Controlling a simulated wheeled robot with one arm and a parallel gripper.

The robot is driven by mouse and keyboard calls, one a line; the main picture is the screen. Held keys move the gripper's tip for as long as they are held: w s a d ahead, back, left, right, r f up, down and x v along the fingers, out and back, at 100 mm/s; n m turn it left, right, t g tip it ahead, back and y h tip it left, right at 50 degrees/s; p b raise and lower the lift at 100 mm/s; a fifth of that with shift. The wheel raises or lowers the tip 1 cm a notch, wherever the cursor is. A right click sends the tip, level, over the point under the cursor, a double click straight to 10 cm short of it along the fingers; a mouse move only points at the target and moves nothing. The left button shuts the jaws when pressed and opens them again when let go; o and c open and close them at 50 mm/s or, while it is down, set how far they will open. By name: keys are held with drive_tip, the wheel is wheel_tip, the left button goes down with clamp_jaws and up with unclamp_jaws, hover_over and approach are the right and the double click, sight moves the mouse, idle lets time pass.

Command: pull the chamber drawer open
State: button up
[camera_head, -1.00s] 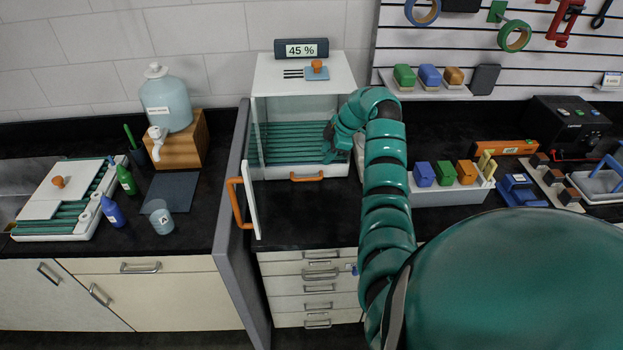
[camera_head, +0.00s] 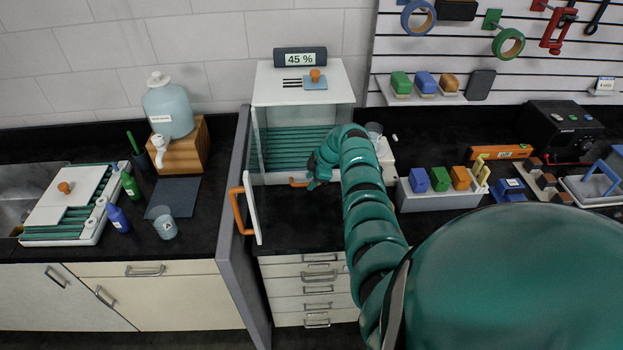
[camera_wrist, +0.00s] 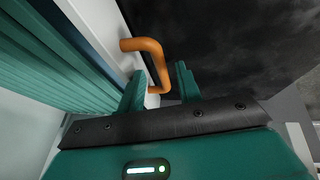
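The white chamber (camera_head: 338,90) stands on the black counter with its clear door (camera_head: 251,207) swung open at the left. Its drawer, with teal slats (camera_head: 285,150), lies at the chamber's bottom and looks pushed in. The drawer's orange handle (camera_head: 297,184) is partly hidden by my gripper (camera_head: 313,180) in the head view. In the wrist view the orange handle (camera_wrist: 146,46) reaches down between the two teal fingertips of my gripper (camera_wrist: 160,82). The fingers stand apart, with a gap beside the handle; contact is not clear.
The door's own orange handle (camera_head: 239,210) and a grey upright panel (camera_head: 228,220) stand left of the chamber. A clear cup (camera_head: 374,131) is at its right. A grey rack of colored blocks (camera_head: 430,200) is further right. The counter in front of the drawer is clear.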

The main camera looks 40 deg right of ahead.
drive_tip(key=shift+a+f, duration=0.1)
drive_tip(key=shift+f, duration=0.15)
clamp_jaws()
